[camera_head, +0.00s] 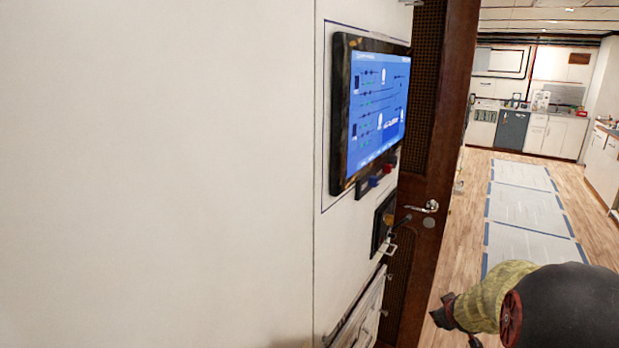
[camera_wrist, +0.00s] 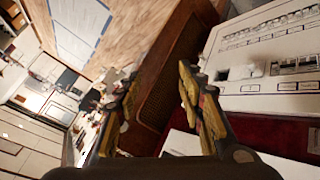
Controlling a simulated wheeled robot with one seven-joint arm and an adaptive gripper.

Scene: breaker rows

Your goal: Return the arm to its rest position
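My arm (camera_head: 545,300) is at the lower right of the head view, with a yellow-patterned section and a black rounded part. It hangs over the wooden floor, to the right of the wall and the brown door. In the wrist view my gripper (camera_wrist: 158,80) has its two yellow-and-black fingers spread apart, with nothing visible between them. A white breaker panel (camera_wrist: 262,85) with rows of switches is to the right of the fingers, apart from them. The gripper's fingers are hard to make out in the head view.
A wall screen (camera_head: 375,115) with a blue display hangs beside a brown door (camera_head: 432,160) with a metal handle (camera_head: 424,208). A white panel edge (camera_head: 362,312) is low on the wall. Beyond are open floor with blue-edged sheets (camera_head: 525,208) and kitchen cabinets (camera_head: 545,135).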

